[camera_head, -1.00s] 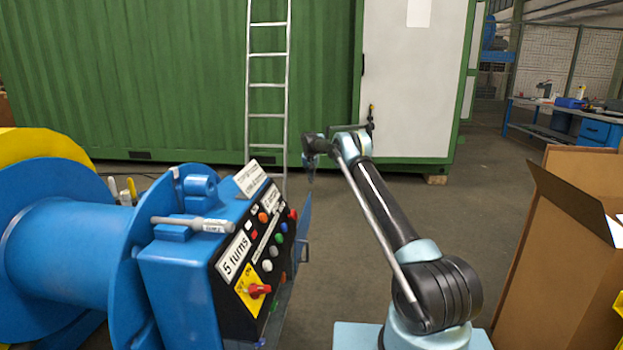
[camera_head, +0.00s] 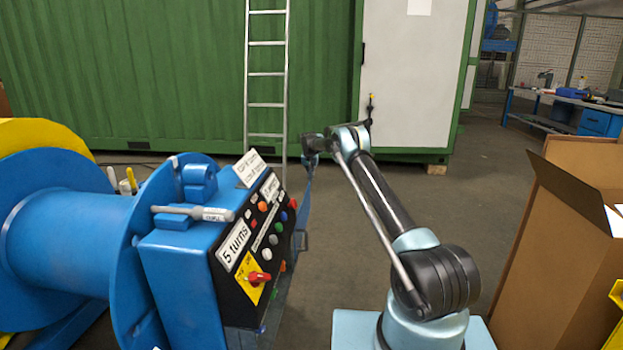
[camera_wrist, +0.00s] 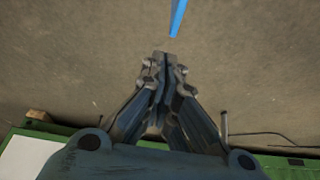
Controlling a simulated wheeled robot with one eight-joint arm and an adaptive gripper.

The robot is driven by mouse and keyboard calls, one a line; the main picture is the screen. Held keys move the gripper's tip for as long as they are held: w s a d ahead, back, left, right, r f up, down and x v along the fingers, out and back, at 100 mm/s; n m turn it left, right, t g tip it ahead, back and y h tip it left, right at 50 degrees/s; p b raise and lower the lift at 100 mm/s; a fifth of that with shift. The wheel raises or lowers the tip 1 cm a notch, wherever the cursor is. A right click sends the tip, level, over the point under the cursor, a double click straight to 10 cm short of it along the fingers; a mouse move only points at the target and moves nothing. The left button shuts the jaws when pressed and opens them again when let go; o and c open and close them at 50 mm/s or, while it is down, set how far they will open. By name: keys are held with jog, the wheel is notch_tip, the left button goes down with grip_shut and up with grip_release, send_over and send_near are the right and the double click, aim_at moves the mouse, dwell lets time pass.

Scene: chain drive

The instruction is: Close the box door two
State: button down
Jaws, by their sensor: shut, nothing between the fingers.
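The blue control box (camera_head: 180,265) stands left of centre beside a blue drum, its black button panel (camera_head: 262,240) facing right. A thin blue door-like panel (camera_head: 306,198) stands out from the far right end of the box, seen nearly edge-on. I cannot tell its exact angle or read a number on it. My gripper (camera_head: 309,160) is by the upper end of this panel in the head view; contact cannot be told. In the wrist view my gripper (camera_wrist: 165,58) has its fingers together and empty, with a blue strip (camera_wrist: 177,18) just beyond the tips.
A blue drum (camera_head: 70,240) is at the left. An open cardboard box (camera_head: 550,245) stands at the right. A green container (camera_head: 180,70) with a white door (camera_head: 410,75) and a ladder (camera_head: 265,75) are behind. The floor (camera_head: 460,220) between them is clear.

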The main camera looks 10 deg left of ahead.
jog(key=shift+s+a, duration=0.1)
jog(key=shift+s, duration=0.95)
